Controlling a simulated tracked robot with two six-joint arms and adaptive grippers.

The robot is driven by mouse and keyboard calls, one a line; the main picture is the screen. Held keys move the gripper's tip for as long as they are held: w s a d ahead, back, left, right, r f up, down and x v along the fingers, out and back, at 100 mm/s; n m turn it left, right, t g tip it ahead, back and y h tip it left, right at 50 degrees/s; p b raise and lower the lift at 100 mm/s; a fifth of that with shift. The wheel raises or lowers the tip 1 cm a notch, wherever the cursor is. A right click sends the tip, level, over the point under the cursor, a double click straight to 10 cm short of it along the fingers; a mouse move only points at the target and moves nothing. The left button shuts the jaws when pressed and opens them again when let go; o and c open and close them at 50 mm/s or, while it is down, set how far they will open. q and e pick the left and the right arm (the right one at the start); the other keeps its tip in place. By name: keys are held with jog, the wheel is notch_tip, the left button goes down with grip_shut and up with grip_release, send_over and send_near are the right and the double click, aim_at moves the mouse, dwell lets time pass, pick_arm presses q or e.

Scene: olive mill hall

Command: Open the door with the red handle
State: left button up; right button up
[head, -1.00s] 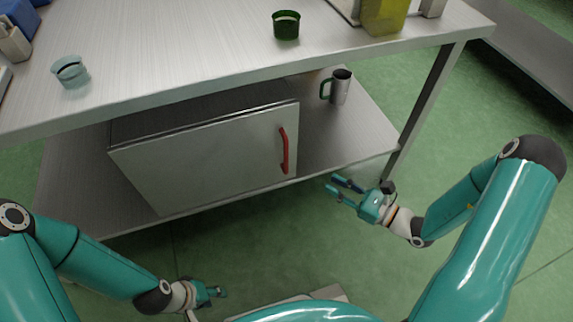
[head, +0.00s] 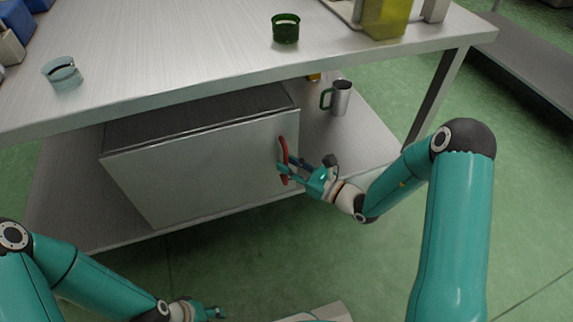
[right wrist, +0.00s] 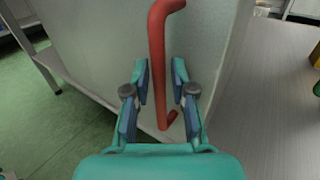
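The door (head: 205,168) is the pale grey front of a low cabinet on the shelf under the table, and it looks closed. Its red handle (head: 284,153) is an upright bar near the door's right edge. My right gripper (head: 288,168) is at the lower part of the handle. In the right wrist view the red handle (right wrist: 157,60) runs between the two fingers of the right gripper (right wrist: 160,78), which are open with a gap on each side. My left gripper (head: 210,312) is low at the bottom of the head view, away from the door; its fingers are unclear.
A metal mug (head: 340,98) with a green handle stands on the shelf right of the cabinet. The tabletop (head: 180,70) above holds a green cup (head: 285,28) and a pale glass cup (head: 62,74). A table leg (head: 433,105) stands to the right.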

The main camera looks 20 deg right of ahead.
jog(key=shift+w+a, duration=0.3)
jog(key=shift+w, duration=0.15)
grip_shut()
